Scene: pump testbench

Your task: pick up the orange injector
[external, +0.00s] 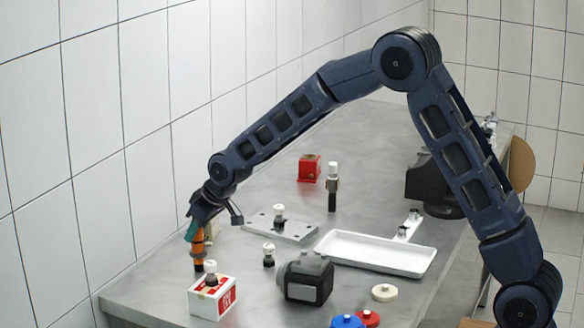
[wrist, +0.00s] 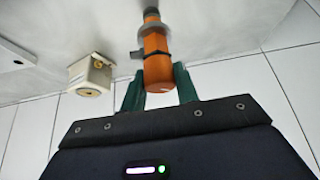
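The orange injector (external: 197,248) is at the far left of the table in the external view, roughly upright with its dark tip down. It also shows in the wrist view (wrist: 156,55), with a grey collar and a dark band around its body. My gripper (external: 194,231) is at its upper end.
A red-and-white box (external: 212,298) stands just in front of the injector. A cream block (wrist: 90,75) is beside it. A metal plate (external: 284,226), black pump-like part (external: 306,279) and white tray (external: 376,251) are to the right. The tiled wall (external: 90,120) is close on the left.

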